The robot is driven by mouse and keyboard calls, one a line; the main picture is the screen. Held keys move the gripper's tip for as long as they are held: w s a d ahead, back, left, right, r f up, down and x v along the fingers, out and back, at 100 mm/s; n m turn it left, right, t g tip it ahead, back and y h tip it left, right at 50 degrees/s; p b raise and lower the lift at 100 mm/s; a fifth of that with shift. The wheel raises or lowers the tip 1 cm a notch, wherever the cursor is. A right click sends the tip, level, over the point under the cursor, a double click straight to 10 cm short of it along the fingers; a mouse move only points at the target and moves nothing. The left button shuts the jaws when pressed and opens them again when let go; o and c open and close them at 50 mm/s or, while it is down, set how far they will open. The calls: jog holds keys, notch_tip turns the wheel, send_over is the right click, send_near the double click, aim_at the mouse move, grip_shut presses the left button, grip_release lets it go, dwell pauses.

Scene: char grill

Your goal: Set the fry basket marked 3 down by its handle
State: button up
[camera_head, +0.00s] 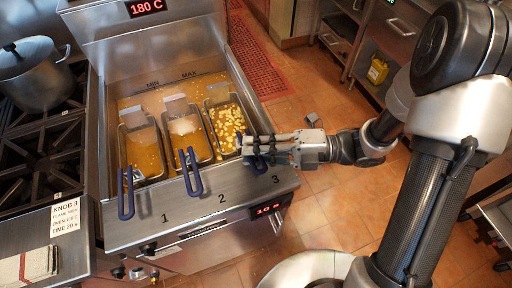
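The fry basket 3 (224,122) is the rightmost of three baskets in the fryer and holds pale yellow fries. It sits low in the amber oil, in line with the number 3 on the front ledge. Its blue handle (259,168) reaches over the ledge and is partly hidden by my gripper. My gripper (247,145) comes in from the right, with its fingers at this handle. Whether the fingers are closed on the handle cannot be made out.
Basket 1 (143,150) and basket 2 (187,138) sit to the left with blue handles over the ledge. The fryer display (147,6) reads 180 C; a front timer (268,209) glows red. A pot (36,78) stands on the stove at left. Open tiled floor lies right.

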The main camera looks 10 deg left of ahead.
jog(key=o, duration=0.3)
jog(key=shift+f, duration=0.1)
jog(key=w+d, duration=0.2)
jog(key=d, duration=1)
jog(key=shift+r, duration=0.35)
